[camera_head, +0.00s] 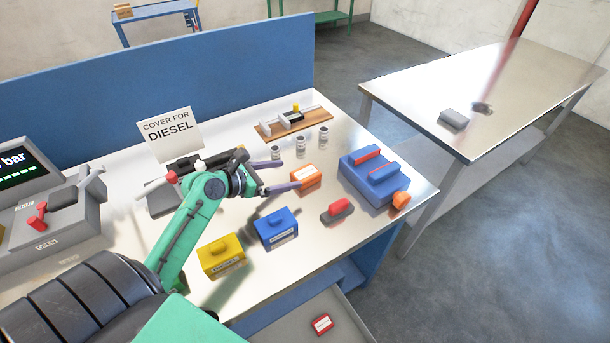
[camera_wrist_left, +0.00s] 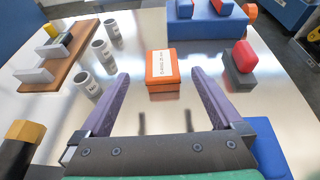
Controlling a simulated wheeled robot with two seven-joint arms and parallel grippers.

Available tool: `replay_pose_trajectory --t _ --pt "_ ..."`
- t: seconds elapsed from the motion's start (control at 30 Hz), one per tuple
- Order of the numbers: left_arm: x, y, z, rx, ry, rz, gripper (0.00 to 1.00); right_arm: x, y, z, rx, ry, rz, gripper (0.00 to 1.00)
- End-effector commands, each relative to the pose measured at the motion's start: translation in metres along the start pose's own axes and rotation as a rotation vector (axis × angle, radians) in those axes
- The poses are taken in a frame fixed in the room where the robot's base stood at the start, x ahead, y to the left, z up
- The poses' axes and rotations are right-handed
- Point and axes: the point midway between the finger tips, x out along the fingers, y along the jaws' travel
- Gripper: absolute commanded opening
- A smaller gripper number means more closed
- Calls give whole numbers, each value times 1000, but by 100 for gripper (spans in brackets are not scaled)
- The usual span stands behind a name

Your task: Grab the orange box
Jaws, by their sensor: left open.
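The orange box (camera_head: 306,177) sits on the metal workbench, with a white label on its top. In the left wrist view the orange box (camera_wrist_left: 161,68) lies ahead of and between the two purple fingers. My left gripper (camera_head: 283,178) is open, and its fingertips point toward the box. In the left wrist view the gripper (camera_wrist_left: 157,82) shows a clear gap on both sides of the box. I cannot tell whether the fingertips are beside the box or just short of it. My right gripper is not in view.
A blue box (camera_head: 276,228) and a yellow box (camera_head: 221,256) stand in front. A large blue block (camera_head: 374,182) and a red-and-grey piece (camera_head: 337,210) are to the right. Small grey cylinders (camera_head: 301,147) and a wooden board (camera_head: 293,122) are behind. A second metal table (camera_head: 500,80) stands apart.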

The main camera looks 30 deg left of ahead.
Motion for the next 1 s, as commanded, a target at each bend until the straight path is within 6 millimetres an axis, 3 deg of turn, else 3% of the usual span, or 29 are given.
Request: replay_pose_trajectory --t 0.1,0.5,0.77,0.87,1.0 --pt "31 0 3 2 -1 -1 100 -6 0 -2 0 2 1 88" --pt "97 -2 0 1 -1 0 100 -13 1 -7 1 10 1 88" --pt "105 -2 -2 2 1 1 100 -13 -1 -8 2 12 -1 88" --pt "105 -2 -2 2 1 0 66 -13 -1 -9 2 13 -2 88" --pt "105 -2 -2 2 0 0 12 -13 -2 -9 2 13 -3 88"
